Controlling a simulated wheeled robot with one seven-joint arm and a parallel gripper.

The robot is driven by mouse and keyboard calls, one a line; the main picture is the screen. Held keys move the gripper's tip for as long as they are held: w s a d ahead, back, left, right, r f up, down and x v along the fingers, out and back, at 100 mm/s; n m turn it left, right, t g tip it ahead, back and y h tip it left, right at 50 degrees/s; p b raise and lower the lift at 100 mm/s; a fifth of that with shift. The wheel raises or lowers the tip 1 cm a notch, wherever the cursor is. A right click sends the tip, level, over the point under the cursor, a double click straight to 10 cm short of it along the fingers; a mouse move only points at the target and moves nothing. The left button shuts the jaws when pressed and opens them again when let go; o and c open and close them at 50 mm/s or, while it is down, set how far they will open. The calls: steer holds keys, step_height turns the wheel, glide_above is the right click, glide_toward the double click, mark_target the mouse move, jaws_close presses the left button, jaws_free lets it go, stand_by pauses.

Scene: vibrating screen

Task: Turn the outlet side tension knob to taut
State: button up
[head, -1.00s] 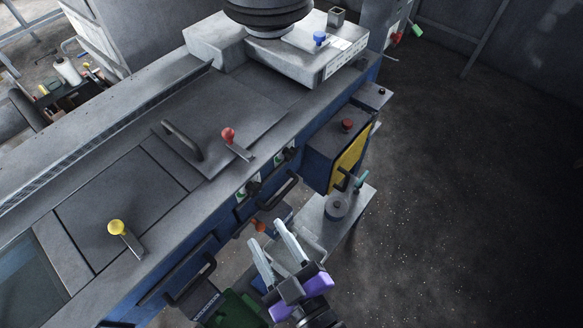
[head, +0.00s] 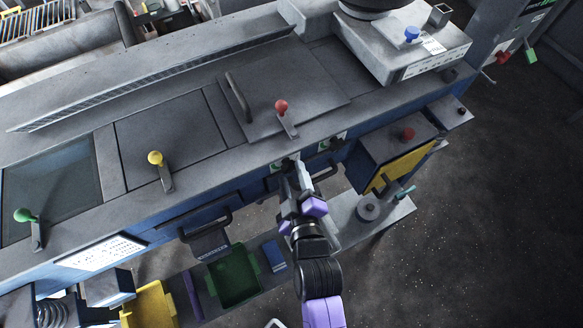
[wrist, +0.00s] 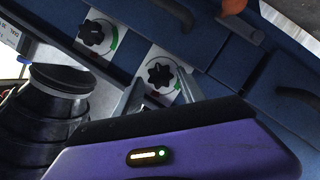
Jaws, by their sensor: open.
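Two black star-shaped knobs on white dials with green arcs sit on the blue side panel. In the wrist view, one knob (wrist: 158,75) shows between my fingertips and the other knob (wrist: 95,33) is at upper left. In the head view, the left knob (head: 284,164) is partly covered by my gripper (head: 296,174), and the right knob (head: 332,143) is clear. My gripper is open, and it also shows in the wrist view (wrist: 161,80) with one finger on each side of the nearer knob. I cannot tell whether they touch it. No readable label shows which is the outlet side knob.
Black handles, such as the one at left (head: 205,224), stick out from the panel. A yellow-faced box (head: 395,150) with a red button juts out at right. Green (head: 236,277) and yellow (head: 149,306) bins stand below. The floor at right is clear.

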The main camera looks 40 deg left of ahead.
steer(key=shift+x, duration=1.15)
jaws_close()
